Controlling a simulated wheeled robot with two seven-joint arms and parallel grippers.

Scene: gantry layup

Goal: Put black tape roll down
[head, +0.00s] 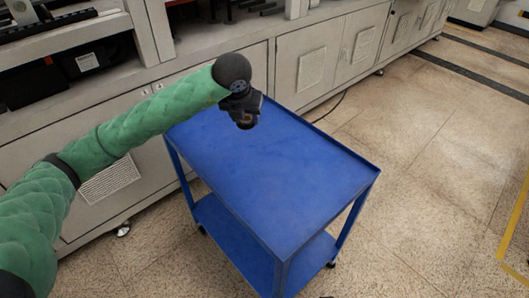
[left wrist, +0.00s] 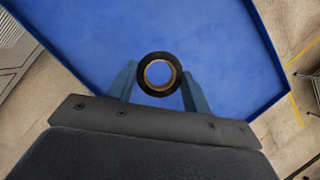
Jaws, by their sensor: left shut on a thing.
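The black tape roll (left wrist: 143,84) with a tan inner core shows in the left wrist view between the two fingers of my left gripper (left wrist: 160,86). The left gripper is shut on it. In the head view the left gripper (head: 245,122) is over the far left part of the blue cart's top (head: 270,170), and the roll is mostly hidden there. The blue top lies behind the roll in the wrist view; I cannot tell how high above it the roll is. My right gripper is not in view.
The cart's top is bare, with a low raised rim (head: 345,150). A lower blue shelf (head: 225,235) shows underneath. Grey machine cabinets (head: 310,60) stand behind the cart. Speckled floor (head: 440,150) is open to the right.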

